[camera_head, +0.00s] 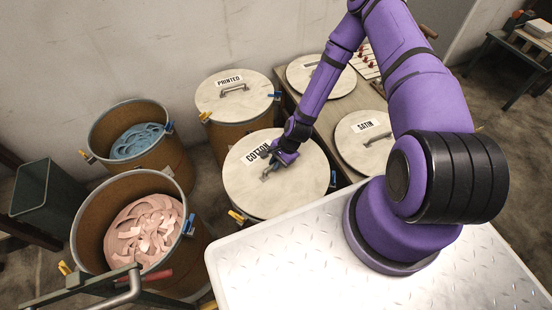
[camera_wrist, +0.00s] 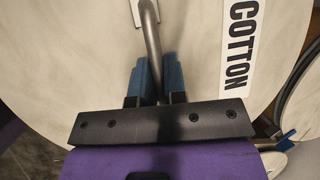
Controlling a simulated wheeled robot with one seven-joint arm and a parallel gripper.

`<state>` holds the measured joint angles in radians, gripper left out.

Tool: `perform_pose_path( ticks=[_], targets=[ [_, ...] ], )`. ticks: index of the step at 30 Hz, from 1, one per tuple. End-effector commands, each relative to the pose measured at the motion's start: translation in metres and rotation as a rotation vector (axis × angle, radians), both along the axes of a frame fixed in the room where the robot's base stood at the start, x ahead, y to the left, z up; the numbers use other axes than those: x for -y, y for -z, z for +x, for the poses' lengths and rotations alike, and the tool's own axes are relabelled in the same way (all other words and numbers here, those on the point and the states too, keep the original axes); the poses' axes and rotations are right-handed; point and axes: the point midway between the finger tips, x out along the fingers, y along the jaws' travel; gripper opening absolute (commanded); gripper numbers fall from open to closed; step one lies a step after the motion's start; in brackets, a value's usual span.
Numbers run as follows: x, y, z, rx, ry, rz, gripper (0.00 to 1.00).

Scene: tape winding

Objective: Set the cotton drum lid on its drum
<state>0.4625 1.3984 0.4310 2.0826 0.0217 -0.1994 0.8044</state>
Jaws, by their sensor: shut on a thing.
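The cotton drum lid (camera_head: 295,190) is a round cream disc with a COTTON label (camera_head: 257,152). It lies over a drum at the centre of the head view, and I cannot tell whether it touches the rim. Blue (camera_head: 332,178) and yellow (camera_head: 236,217) clamps show at its edge. The drum's body below is mostly hidden. My gripper (camera_head: 270,171) is shut on the lid's metal handle. In the wrist view the handle (camera_wrist: 151,40) runs between the blue fingertips (camera_wrist: 157,78), with the label (camera_wrist: 238,45) to the right.
A lidded PRINTED drum (camera_head: 234,104) stands behind. Open drums with blue strips (camera_head: 140,141) and pink strips (camera_head: 143,228) stand at left. A SATIN lid (camera_head: 366,146) and another lid (camera_head: 322,76) lie on a bench at right. A dark green bin (camera_head: 45,190) stands far left.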

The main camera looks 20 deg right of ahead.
Motion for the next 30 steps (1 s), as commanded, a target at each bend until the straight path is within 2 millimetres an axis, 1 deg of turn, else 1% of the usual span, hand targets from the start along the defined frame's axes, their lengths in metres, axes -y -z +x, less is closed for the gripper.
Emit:
perform_pose_path(
  ticks=[6, 12, 18, 27, 28, 29, 30],
  targets=[
    [0.000, 0.021, 0.000, 0.000, 0.001, 0.000, 0.00],
    [0.000, 0.035, 0.000, 0.000, 0.000, 0.000, 0.00],
    [0.000, 0.041, 0.000, 0.001, 0.000, 0.000, 0.00],
    [0.000, 0.042, 0.000, 0.001, 0.000, 0.000, 0.00],
    [0.000, 0.042, 0.000, 0.001, 0.000, 0.000, 0.15],
    [0.000, 0.042, 0.000, 0.001, 0.000, 0.000, 0.22],
    [0.000, 0.042, 0.000, 0.001, 0.000, 0.000, 0.31]
  ],
)
